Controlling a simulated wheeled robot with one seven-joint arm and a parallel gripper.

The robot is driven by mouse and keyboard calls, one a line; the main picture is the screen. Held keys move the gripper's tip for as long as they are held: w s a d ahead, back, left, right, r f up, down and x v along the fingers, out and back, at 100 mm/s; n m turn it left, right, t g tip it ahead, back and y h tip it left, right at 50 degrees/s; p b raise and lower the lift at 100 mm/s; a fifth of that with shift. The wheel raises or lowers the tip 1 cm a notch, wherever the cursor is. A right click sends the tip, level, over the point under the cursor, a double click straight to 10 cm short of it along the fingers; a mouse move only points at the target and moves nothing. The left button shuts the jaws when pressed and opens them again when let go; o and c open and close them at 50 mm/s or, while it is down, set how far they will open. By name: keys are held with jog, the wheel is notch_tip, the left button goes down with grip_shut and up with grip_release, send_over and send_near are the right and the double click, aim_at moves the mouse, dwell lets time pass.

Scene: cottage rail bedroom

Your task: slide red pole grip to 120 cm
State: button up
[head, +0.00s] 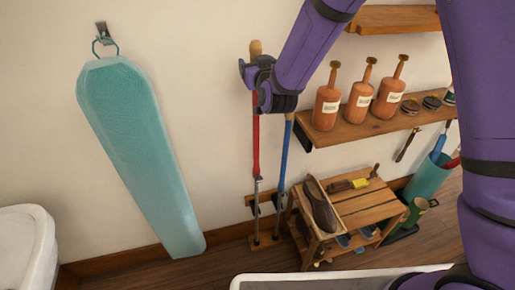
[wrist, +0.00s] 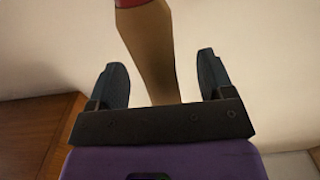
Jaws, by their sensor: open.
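The red pole (head: 256,145) stands upright against the wall beside the blue pole (head: 284,155). Its tan grip (head: 255,48) shows above my gripper (head: 252,76) in the head view. In the wrist view the tan grip (wrist: 150,50) runs between the two fingers of my gripper (wrist: 161,75), with a red part (wrist: 130,3) at the top edge. The fingers are open, with gaps on both sides of the grip. My gripper hides part of the red pole and the blue pole's top. No length marks can be read.
A teal ironing board (head: 140,150) hangs on the wall to the left. A wall shelf (head: 375,125) with several bottles is close on the right. A wooden bench (head: 355,205) with a shoe and brush stands below it. Bare wall lies between board and poles.

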jog(key=v, duration=0.9)
dwell(0.3)
jog(key=shift+s, duration=0.1)
jog(key=s+d+r+m+g+h, duration=0.1)
jog(key=s+d+r+g, duration=0.2)
jog(key=d+r, duration=0.35)
jog(key=s+d+r+g+h, duration=0.1)
jog(key=s+d+r+g, duration=0.3)
jog(key=d, duration=0.4)
jog(key=s+d+r+g+h, duration=0.1)
jog(key=s+d, duration=0.3)
jog(key=s, duration=0.3)
jog(key=s+d+r+m+g+h, duration=0.1)
jog(key=s+d+g, duration=0.1)
jog(key=s+d, duration=0.3)
jog(key=s+d+r+m+g+h, duration=0.1)
jog(key=s+d, duration=0.3)
jog(key=s, duration=0.6)
jog(key=shift+s+d+r+g, duration=0.15)
jog(key=shift+s+r+g, duration=0.15)
jog(key=shift+g, duration=0.3)
dwell(0.7)
